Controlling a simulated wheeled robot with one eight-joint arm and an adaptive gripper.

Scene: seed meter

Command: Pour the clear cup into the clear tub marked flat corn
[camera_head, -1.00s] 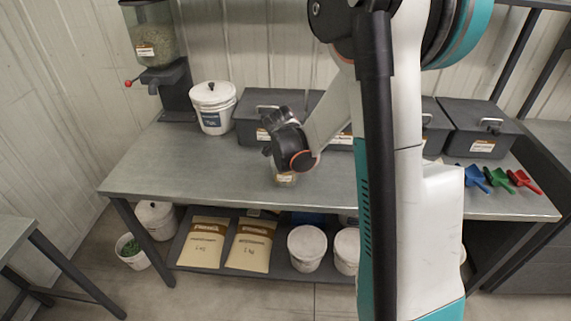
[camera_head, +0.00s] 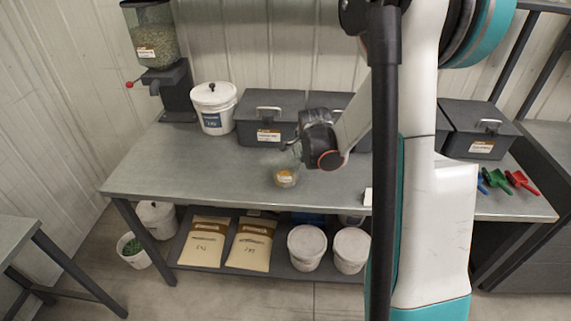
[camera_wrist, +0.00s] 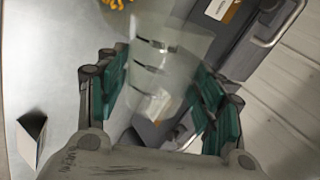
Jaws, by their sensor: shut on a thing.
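My gripper (camera_wrist: 160,92) is shut on a clear cup (camera_wrist: 172,48), with a green-padded finger on each side of it in the wrist view. The cup has dark bands and looks tilted; I see no kernels in it. In the head view my gripper (camera_head: 296,143) is above and slightly right of a clear tub (camera_head: 285,179) on the bench. The tub holds yellow-orange kernels and has a small label, too small to read. Yellow kernels (camera_wrist: 117,3) also show at the top edge of the wrist view, beyond the cup.
Dark lidded bins (camera_head: 268,118) line the back of the bench, with a white bucket (camera_head: 213,108) and a seed dispenser (camera_head: 155,50) to their left. Coloured scoops (camera_head: 520,182) lie at the right. The bench's left and front (camera_head: 190,170) are clear.

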